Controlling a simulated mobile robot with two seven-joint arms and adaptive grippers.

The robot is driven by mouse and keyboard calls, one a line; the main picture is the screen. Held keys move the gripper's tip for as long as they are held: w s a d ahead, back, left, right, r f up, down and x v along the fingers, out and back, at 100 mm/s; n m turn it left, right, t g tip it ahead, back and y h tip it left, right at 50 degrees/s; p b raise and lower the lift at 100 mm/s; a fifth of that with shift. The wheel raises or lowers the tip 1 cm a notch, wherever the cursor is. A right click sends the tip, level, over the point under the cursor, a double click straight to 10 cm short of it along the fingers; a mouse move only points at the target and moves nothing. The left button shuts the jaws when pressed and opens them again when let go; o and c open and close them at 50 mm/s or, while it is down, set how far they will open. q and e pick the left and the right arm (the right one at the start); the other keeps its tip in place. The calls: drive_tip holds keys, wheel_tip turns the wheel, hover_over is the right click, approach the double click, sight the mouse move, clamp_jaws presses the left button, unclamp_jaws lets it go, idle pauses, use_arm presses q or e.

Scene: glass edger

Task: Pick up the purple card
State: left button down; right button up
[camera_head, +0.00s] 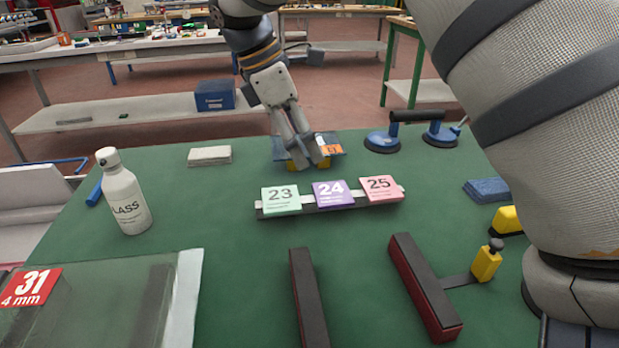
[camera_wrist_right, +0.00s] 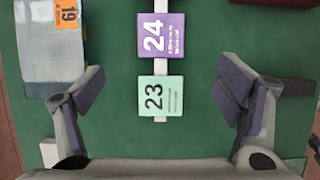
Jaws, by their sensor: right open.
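My right gripper (camera_head: 311,164) is open and empty, above the table on the far side of the cards. In the right wrist view the purple card (camera_wrist_right: 161,36) lies ahead of the open fingers (camera_wrist_right: 158,88), apart from them. The mint card (camera_wrist_right: 160,96) shows between the fingers. My left gripper is out of view.
A glass stack with an orange label (camera_head: 331,149) lies by my right gripper. A blue suction lifter (camera_head: 411,130) and a pale block (camera_head: 210,155) flank it. A white bottle (camera_head: 125,193) stands left. Two dark bars (camera_head: 425,288) lie in front. Green table between is clear.

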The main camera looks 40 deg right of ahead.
sight(332, 193)
drive_tip(key=f, duration=0.1)
drive_tip(key=s+d+f, duration=0.1)
drive_tip(key=s+f, duration=0.1)
drive_tip(key=shift+d+f, duration=0.25)
drive_tip(key=x, duration=0.7)
drive_tip(key=shift+w+d, duration=0.15)
drive_tip(key=shift+w, duration=0.25)
drive_tip(key=c, duration=0.9)
